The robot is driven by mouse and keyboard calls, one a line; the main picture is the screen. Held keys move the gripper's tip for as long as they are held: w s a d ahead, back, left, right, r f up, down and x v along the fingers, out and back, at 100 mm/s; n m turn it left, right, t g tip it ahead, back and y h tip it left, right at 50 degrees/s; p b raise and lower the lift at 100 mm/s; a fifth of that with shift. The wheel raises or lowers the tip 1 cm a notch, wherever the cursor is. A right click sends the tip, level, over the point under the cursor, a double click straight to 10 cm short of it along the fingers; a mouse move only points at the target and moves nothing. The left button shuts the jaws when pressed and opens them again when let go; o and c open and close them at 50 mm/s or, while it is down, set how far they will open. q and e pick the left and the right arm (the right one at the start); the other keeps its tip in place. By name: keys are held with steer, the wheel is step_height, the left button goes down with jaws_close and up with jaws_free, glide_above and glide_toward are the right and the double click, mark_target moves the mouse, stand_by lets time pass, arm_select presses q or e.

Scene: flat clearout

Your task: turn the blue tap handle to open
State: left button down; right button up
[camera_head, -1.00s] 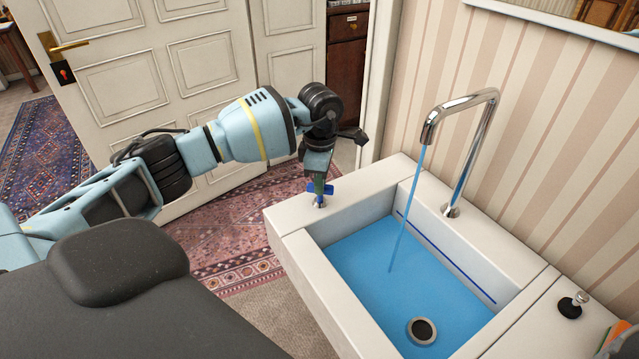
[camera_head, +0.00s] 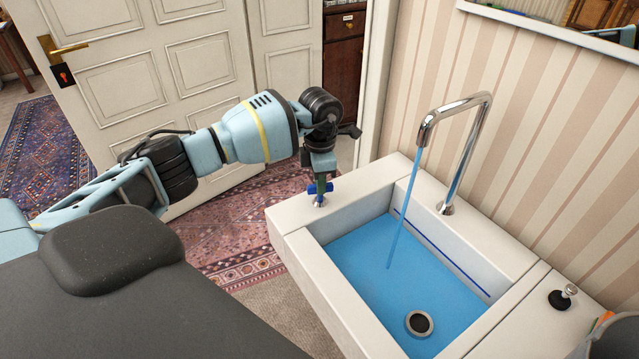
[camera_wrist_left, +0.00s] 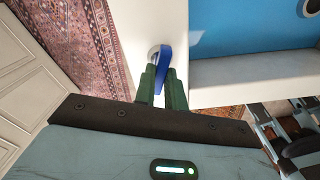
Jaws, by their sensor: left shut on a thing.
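The blue tap handle (camera_head: 313,189) stands on the left rim of the white sink (camera_head: 287,216). It also shows in the left wrist view (camera_wrist_left: 166,62), between the green fingertips. My left gripper (camera_head: 320,186) points down from above and is shut on the handle. In the left wrist view its fingers (camera_wrist_left: 162,84) stand on both sides of the blue handle. A chrome spout (camera_head: 466,150) curves over the basin, and a blue stream of water (camera_head: 404,215) runs from it. Blue water (camera_head: 375,265) covers the basin floor. My right gripper is not in view.
A drain (camera_head: 419,323) lies in the basin. A black and metal stopper (camera_head: 563,297) stands on the right ledge, beside a partly seen grey and orange thing at the lower right corner. A white door (camera_head: 120,100) is behind my left arm. A striped wall borders the sink.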

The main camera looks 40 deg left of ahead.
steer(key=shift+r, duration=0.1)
arm_select(q)
steer(key=shift+r+n+p, duration=0.1)
steer(key=shift+n+p, duration=0.75)
steer(key=shift+n, duration=1.35)
steer(key=c, duration=1.3)
jaws_free()
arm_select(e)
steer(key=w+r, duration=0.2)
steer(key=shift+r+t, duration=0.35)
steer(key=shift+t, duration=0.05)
arm_select(q)
steer(key=shift+r+p, duration=0.5)
steer(key=shift+r, duration=1.2)
steer(key=shift+r+p, duration=0.45)
steer(key=shift+r, duration=1.35)
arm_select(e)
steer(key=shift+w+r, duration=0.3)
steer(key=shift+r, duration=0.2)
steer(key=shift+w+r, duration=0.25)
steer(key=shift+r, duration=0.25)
arm_select(q)
steer(key=shift+f, duration=0.1)
